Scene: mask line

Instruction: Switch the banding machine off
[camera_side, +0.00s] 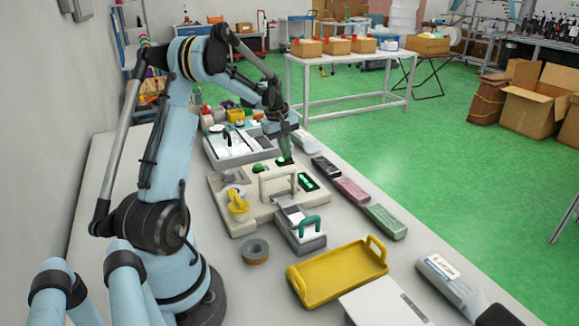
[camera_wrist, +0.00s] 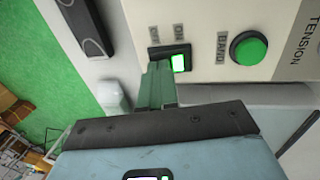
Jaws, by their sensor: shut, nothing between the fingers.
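The cream banding machine (camera_side: 245,208) stands on the bench in the side view; its panel (camera_wrist: 290,20) fills the upper right of the wrist view. A small rocker switch (camera_wrist: 178,62) sits near the panel edge, under the labels OFF and ON. Its ON side glows green; its OFF side is dark and partly covered by my fingertips. My gripper (camera_side: 285,157) points down over the machine's far end. In the wrist view my gripper (camera_wrist: 159,70) is shut and empty, its green fingers at the switch's lower edge. I cannot tell whether they touch it.
A round green BAND button (camera_wrist: 248,48) is beside the switch, near the TENSION label. Packs, including a pink one (camera_side: 351,190) and a green one (camera_side: 385,221), lie along the right. A yellow tray (camera_side: 338,273) and a tape roll (camera_side: 255,251) are nearer the camera.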

